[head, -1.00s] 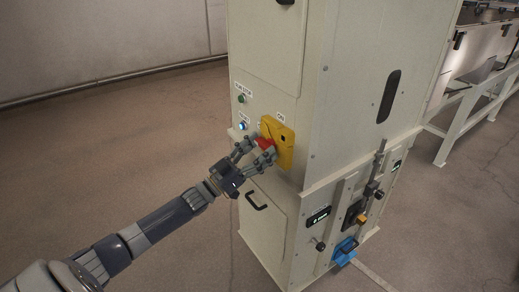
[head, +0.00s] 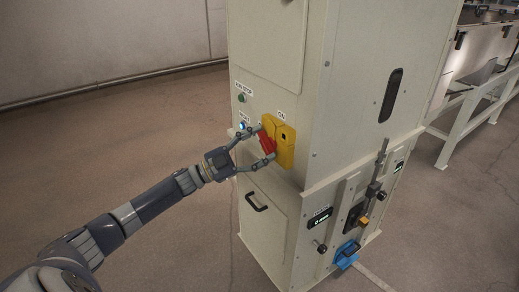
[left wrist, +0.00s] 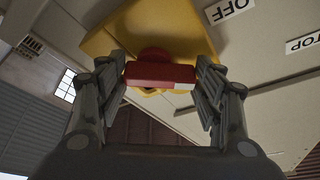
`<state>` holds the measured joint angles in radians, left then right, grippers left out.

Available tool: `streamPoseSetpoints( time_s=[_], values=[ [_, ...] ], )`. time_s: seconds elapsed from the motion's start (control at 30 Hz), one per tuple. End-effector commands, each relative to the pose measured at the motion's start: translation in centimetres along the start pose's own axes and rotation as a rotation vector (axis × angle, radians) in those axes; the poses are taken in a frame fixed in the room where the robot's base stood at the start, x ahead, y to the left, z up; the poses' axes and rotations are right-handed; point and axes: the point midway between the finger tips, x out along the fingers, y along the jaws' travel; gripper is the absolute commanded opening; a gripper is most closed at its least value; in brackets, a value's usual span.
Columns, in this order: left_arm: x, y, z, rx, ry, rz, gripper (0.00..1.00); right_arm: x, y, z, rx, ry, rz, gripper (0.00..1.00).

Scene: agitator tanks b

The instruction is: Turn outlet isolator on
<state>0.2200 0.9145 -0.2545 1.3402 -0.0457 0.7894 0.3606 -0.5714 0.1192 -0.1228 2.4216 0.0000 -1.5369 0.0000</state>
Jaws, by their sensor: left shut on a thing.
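The outlet isolator is a yellow plate (head: 285,148) with a red handle (head: 267,141) on the cabinet front. An "ON" label (head: 281,114) sits above it. My left gripper (head: 264,143) is shut on the red handle, one finger at its upper end and one at its lower end. The handle stands steeply, a little tilted, in the head view. In the left wrist view the red handle (left wrist: 160,74) lies between both fingers in front of the yellow plate (left wrist: 105,38). An "OFF" label (left wrist: 231,9) shows upside down there. My right gripper is out of view.
A green button (head: 241,98) and a lit button (head: 242,126) are on the cabinet left of the isolator. A black door handle (head: 256,202) is below. Knobs and a blue device (head: 346,254) are on the lower right side. The floor at left is clear.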

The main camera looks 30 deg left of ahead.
Motion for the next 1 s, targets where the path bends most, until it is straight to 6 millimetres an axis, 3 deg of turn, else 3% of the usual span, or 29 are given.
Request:
streamPoseSetpoints(
  time_s=[0.4, 1.0],
  values=[
    [0.2, -0.3, -0.4, 0.368, 0.001, 0.152, 0.38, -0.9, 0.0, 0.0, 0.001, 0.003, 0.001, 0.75],
    [0.3, -0.3, -0.8, 0.78, 0.001, 0.324, 0.38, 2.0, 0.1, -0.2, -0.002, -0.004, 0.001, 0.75]
  ],
)
